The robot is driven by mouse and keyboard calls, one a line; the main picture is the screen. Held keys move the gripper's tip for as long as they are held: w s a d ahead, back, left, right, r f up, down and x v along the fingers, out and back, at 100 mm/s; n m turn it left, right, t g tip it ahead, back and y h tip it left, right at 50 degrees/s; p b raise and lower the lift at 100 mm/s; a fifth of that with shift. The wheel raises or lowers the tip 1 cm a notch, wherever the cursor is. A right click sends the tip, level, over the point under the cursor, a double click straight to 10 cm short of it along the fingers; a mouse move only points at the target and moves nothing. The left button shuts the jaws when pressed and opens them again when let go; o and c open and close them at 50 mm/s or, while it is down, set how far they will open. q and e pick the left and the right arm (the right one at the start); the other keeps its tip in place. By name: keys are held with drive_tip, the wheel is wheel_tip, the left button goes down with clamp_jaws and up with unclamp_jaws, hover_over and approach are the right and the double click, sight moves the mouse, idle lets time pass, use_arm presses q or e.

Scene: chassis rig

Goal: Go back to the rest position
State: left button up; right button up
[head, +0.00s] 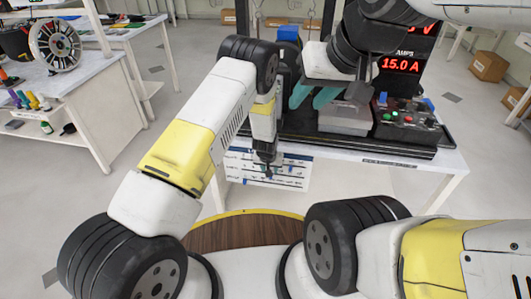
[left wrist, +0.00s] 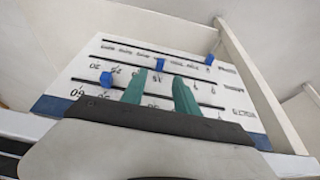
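My right gripper (head: 313,97) is at the upper middle of the head view, above the bench. Its teal fingers are apart with nothing visible between them. My left gripper (head: 266,171) hangs down in front of the white slider panel, its fingers small and dark in the head view. In the left wrist view my left gripper (left wrist: 159,90) has its two teal fingers apart, with only the panel behind them. The slider panel (head: 295,174) is on the bench's near side. In the left wrist view the panel (left wrist: 85,68) shows dark slots and blue knobs.
The bench (head: 445,163) carries a grey bin (head: 345,118), a control box with buttons (head: 405,122) and a display reading 15.0 A (head: 401,65). A white table (head: 80,85) with a reel (head: 55,47) stands at left. Boxes (head: 487,66) lie on the floor at right.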

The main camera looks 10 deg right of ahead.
use_arm(q)
drive_tip(key=shift+s+r, duration=0.1)
drive_tip(key=shift+r, duration=0.2)
drive_tip(key=w+a+r+n, duration=0.1)
drive_tip(key=a+r, duration=0.2)
drive_tip(key=r, duration=0.7)
drive_tip(key=w+a+r+n, duration=0.1)
drive_tip(key=a+r, duration=0.2)
drive_tip(key=r, duration=0.8)
drive_tip(key=s+a+r+h, duration=0.1)
drive_tip(key=s+a+r, duration=0.25)
drive_tip(key=r, duration=0.45)
drive_tip(key=s+a+r, duration=0.3)
drive_tip(key=a+r, duration=0.1)
drive_tip(key=r, duration=0.4)
drive_tip(key=s+a+r+t, duration=0.1)
drive_tip(key=s+a+r, duration=0.6)
drive_tip(key=s+r, duration=0.35)
drive_tip(key=s+a+r, duration=0.1)
drive_tip(key=s+a, duration=0.1)
drive_tip(key=s, duration=0.5)
drive_tip(key=s+a+r+n+t, duration=0.1)
drive_tip(key=s+a, duration=0.2)
drive_tip(key=s, duration=0.5)
drive_tip(key=shift+r, duration=0.15)
